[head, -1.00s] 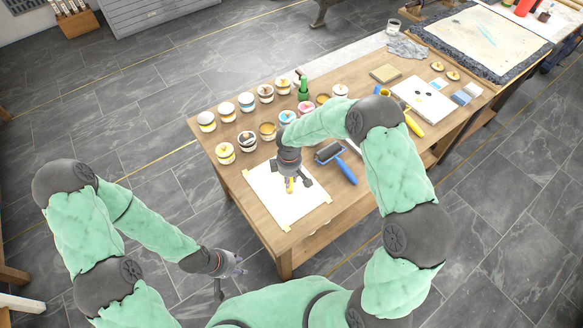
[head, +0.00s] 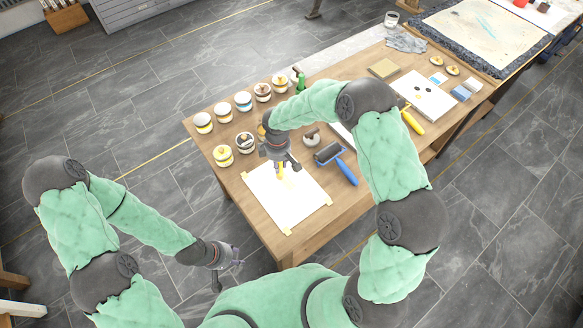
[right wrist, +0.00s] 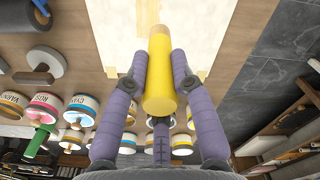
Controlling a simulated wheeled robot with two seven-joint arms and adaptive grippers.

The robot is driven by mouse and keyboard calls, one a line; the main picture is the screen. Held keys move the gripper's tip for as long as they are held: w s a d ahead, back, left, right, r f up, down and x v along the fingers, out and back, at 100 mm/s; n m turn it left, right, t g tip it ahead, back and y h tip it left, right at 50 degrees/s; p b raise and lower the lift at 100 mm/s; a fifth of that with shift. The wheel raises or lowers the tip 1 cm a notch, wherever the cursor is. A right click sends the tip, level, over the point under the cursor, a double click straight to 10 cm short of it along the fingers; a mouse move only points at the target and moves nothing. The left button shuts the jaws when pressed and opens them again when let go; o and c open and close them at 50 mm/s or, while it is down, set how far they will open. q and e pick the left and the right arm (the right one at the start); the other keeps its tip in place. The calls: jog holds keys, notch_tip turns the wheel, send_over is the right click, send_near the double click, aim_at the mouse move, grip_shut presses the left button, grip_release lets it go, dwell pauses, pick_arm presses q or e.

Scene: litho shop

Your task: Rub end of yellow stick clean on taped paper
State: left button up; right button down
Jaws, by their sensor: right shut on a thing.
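A sheet of white paper (head: 290,205) lies on the near left part of the wooden table, with tape at its corners. My right gripper (head: 280,168) is over the far part of the paper, shut on the yellow stick (right wrist: 165,80). In the right wrist view the stick sits between the two purple finger pads, its tan end (right wrist: 158,31) toward the paper (right wrist: 195,25). I cannot tell whether that end touches the paper. My left gripper (head: 228,265) is empty, away from the table at the lower left, its fingers seemingly apart.
Several ink jars (head: 223,113) stand in rows behind the paper. A blue-handled roller (head: 335,158) lies right of the paper. A white board (head: 423,95), a yellow-handled tool (head: 412,122) and a tan block (head: 383,68) lie farther right. The paper's near part is clear.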

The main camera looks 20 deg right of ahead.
jog(key=shift+w+r+p, duration=0.15)
jog(key=shift+r+p, duration=1)
jog(key=shift+r, duration=0.95)
